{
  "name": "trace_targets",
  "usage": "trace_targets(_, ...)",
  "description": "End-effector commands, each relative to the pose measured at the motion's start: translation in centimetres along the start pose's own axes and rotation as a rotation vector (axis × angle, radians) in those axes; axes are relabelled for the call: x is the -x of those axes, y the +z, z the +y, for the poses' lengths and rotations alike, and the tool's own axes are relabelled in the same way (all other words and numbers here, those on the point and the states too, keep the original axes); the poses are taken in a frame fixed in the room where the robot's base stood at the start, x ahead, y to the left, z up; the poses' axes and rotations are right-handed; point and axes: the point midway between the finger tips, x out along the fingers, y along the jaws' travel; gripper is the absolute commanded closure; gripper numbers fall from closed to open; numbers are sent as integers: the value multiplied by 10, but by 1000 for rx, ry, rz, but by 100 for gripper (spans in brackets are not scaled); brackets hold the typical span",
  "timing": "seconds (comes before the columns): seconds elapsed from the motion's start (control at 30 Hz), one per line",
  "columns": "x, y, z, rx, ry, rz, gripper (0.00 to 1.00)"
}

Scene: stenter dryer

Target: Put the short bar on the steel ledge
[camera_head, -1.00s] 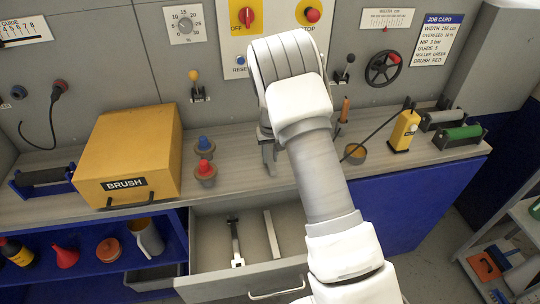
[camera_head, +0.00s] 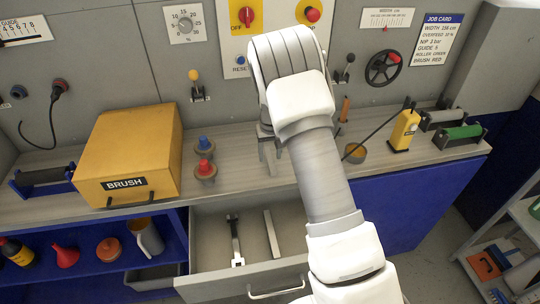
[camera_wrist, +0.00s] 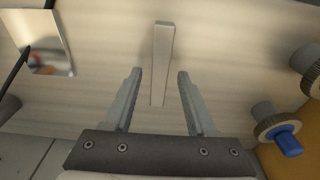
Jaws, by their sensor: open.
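My gripper (camera_head: 268,152) is open and empty above the wooden counter, left of my arm in the head view. In the wrist view its two fingers (camera_wrist: 157,92) are spread. A plain grey bar (camera_wrist: 161,60), apparently the short bar, shows between and beyond the fingertips over the counter, with clear gaps on both sides. I cannot tell how high the fingers are above it. A shiny reflective plate (camera_wrist: 49,56), perhaps the steel ledge, is at the upper left of the wrist view, apart from the bar.
An open drawer (camera_head: 205,284) below holds a longer pale bar (camera_head: 271,234) and a dark tool (camera_head: 235,242). Blue-topped (camera_head: 204,147) and red-topped (camera_head: 205,171) knobs and the yellow BRUSH box (camera_head: 132,155) stand left. A yellow device (camera_head: 404,130) stands right.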

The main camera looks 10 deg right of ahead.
Motion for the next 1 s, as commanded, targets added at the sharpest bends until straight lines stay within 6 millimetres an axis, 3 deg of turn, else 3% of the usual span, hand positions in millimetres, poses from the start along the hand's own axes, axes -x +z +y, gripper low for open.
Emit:
trace_targets(0.4,87,-1,0,1,0,4,43)
trace_targets(0.67,115,1,0,-2,-3,6,43)
trace_targets(0.77,134,8,1,-8,-11,19,43)
trace_targets(1.0,214,52,1,-27,-51,86,43)
